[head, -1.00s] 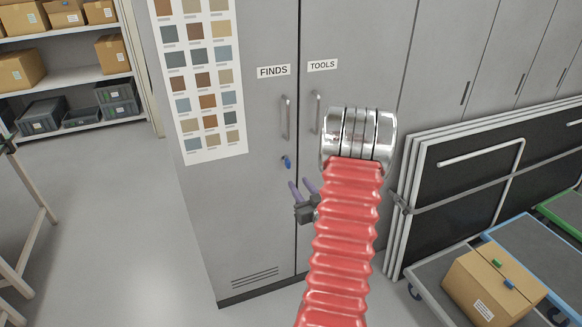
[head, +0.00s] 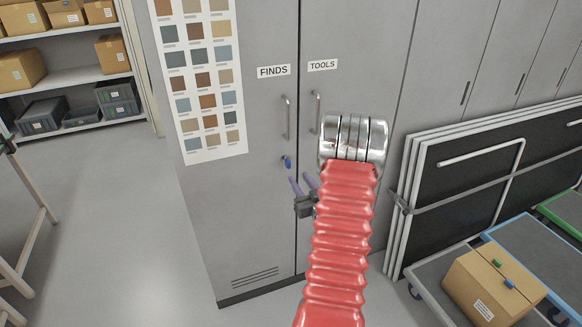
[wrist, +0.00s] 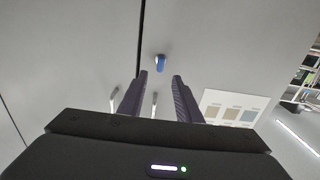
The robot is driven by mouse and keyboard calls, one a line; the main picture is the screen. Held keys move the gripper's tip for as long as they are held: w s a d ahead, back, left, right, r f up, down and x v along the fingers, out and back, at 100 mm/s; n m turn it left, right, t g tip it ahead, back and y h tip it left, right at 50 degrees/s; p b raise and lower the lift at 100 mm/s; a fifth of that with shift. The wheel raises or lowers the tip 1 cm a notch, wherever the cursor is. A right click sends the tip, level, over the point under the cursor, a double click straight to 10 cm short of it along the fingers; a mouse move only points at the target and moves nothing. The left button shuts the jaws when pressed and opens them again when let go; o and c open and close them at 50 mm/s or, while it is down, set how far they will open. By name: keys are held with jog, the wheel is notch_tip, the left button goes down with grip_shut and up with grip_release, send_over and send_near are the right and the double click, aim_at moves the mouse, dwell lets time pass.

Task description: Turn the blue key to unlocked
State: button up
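The small blue key (head: 287,162) sits on the left cabinet door, labelled FINDS, below that door's handle. In the wrist view the blue key (wrist: 160,62) is ahead of and between my fingertips, apart from both. My gripper (head: 303,183) is just below the key in the head view, with its two purple-grey fingers pointing up. In the wrist view my gripper (wrist: 161,76) is open, with a clear gap between the fingers and nothing in it. My red ribbed arm hides part of the right door.
The FINDS handle (head: 286,117) and TOOLS handle (head: 315,112) stand out above the key. Leaning panels (head: 460,170) and a trolley with a cardboard box (head: 478,288) stand at the right.

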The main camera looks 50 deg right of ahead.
aim_at(290, 165)
jog(key=x, duration=0.9)
jog(key=shift+w, duration=0.2)
jog(key=c, duration=0.7)
jog(key=shift+s+d, duration=0.1)
jog(key=shift+d, duration=0.05)
grip_shut()
